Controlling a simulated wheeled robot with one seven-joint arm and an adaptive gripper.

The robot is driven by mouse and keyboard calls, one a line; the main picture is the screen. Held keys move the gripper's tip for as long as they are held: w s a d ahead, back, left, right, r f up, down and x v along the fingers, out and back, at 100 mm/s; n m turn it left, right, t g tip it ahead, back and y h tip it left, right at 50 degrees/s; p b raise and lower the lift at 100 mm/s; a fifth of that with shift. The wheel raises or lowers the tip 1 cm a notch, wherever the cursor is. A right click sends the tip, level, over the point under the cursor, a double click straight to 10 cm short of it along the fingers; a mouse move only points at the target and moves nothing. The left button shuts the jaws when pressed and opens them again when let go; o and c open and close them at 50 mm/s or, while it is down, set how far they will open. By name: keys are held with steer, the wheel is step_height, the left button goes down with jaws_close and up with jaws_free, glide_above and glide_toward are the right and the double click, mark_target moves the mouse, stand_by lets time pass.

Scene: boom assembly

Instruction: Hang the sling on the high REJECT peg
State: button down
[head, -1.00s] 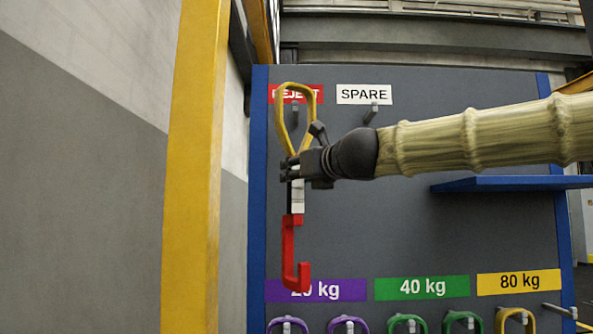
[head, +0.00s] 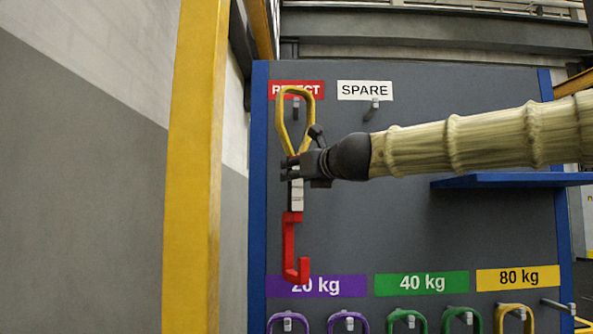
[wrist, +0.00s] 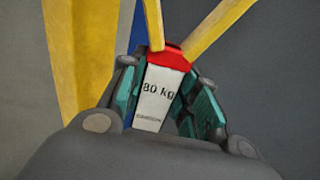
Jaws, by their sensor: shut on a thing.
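The sling has a yellow loop (head: 281,118) at the top, a pale tag body and a red hook (head: 290,250) at the bottom. My gripper (head: 291,168) is shut on the sling's tag, just below the loop, and the sling hangs upright. In the wrist view the tag (wrist: 156,92) reads "80 kg" between the finger pads. The REJECT peg (head: 296,103) shows through the loop's opening in the head view, under the red REJECT sign (head: 318,87). I cannot tell whether the loop is around the peg or only in front of it.
The SPARE peg (head: 373,106) is to the right, under its white sign. A blue shelf (head: 500,180) juts out at right. A yellow post (head: 192,190) stands close on the left. Several coloured loops hang below the 20, 40 and 80 kg labels.

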steer(key=shift+w+f+b, duration=0.35)
steer(key=shift+w+f, duration=0.2)
steer(key=shift+w, duration=0.3)
steer(key=shift+w+f+b, duration=0.35)
steer(key=shift+w+f, duration=0.15)
steer(key=shift+w, duration=0.3)
steer(key=shift+f, duration=0.1)
steer(key=c, duration=1)
jaws_free()
steer(key=v, duration=1.2)
steer(key=shift+d+f, duration=0.1)
